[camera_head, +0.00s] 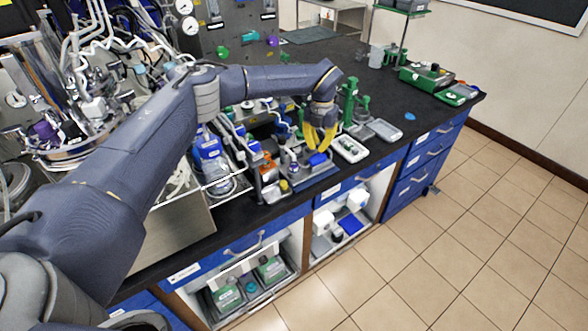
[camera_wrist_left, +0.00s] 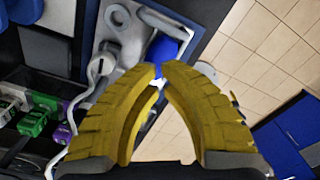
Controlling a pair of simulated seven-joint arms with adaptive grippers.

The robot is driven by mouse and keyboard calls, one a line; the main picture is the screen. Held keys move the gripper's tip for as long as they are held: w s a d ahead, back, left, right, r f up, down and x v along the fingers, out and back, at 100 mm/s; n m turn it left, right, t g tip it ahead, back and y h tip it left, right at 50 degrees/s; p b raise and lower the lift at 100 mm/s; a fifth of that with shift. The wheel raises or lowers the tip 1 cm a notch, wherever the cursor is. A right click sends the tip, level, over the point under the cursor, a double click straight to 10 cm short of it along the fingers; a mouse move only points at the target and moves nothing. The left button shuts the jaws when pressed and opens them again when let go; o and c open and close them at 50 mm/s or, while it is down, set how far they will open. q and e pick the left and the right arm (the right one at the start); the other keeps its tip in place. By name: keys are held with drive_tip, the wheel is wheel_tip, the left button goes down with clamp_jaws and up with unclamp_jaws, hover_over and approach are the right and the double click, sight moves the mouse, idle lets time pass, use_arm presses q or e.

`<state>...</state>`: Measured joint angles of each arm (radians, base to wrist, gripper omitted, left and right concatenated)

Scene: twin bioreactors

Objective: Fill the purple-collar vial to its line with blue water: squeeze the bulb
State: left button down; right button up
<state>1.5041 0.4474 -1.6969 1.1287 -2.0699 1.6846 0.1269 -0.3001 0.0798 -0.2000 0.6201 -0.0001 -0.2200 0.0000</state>
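My left gripper (camera_head: 318,148), with yellow fingers, points down over the small apparatus near the bench's front edge. A blue rounded part, which may be the bulb (camera_head: 318,159), sits at its fingertips. In the left wrist view the fingertips of the left gripper (camera_wrist_left: 160,68) nearly meet, and the blue part (camera_wrist_left: 166,48) shows just beyond and narrowly between them. I cannot tell whether they press on it. A small vial-like bottle with a purplish top (camera_head: 293,168) stands left of the fingers; its line and water level are too small to read. My right gripper is not in view.
Pale trays (camera_head: 351,148) and a green stand (camera_head: 349,98) are close to the right of the gripper. Tubing and bottles crowd the bench on the left. Green trays (camera_head: 426,76) stand farther back right. Black bench top is bare around the back middle.

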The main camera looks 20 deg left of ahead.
sight(318, 155)
use_arm(q)
drive_tip(key=shift+f, duration=0.1)
idle(0.3)
drive_tip(key=shift+f, duration=1.55)
drive_tip(key=shift+r, duration=1.7)
drive_tip(key=shift+r, duration=2.45)
